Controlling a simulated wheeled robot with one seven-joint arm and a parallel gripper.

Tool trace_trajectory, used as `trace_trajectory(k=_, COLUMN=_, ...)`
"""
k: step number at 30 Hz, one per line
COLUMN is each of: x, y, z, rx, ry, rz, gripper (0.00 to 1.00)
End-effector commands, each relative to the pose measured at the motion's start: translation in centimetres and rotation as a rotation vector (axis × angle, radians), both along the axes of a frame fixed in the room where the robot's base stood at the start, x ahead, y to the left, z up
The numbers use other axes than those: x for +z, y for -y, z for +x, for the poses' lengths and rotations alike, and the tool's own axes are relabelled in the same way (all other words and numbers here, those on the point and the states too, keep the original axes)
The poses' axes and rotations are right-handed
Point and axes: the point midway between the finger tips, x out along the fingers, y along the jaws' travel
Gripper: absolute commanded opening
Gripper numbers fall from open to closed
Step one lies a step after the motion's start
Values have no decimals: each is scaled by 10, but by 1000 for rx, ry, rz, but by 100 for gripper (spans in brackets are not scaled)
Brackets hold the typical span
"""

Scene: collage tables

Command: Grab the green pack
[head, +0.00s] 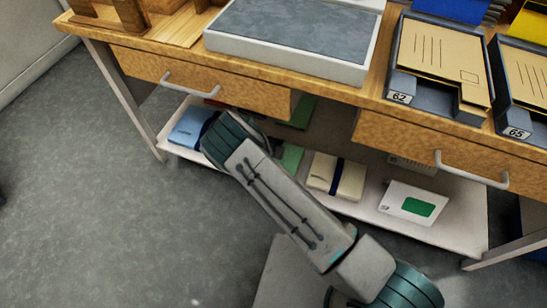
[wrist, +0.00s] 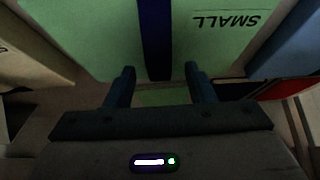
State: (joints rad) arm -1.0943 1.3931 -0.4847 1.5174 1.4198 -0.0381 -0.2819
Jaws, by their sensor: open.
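The green pack (wrist: 90,35) fills the upper middle of the wrist view, with a dark blue band and the upside-down word SMALL on it. In the head view, green surfaces (head: 291,158) show beside my arm on the low shelf; my arm hides part of this area. My gripper (wrist: 160,80) is open, its two fingers spread at the pack's near edge, either side of the band. Nothing is visibly held, and I cannot tell whether the fingers touch the pack. In the head view my arm hides the fingers.
The low shelf (head: 462,232) also holds a light blue pack (head: 188,127), a cream pack (head: 349,180) with a dark band and a white pack (head: 408,203) with a green patch. The wooden tabletop and drawers (head: 205,83) overhang it. Grey floor lies open at left.

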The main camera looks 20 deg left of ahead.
Motion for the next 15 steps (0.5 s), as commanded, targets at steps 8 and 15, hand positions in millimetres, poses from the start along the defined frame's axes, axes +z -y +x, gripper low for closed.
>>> trace_trajectory(k=8, x=0, y=0, z=0, rx=0, ry=-1, rz=0, gripper=0)
trace_trajectory(k=15, x=0, y=0, z=-1, rx=1, ry=-1, rz=0, gripper=0)
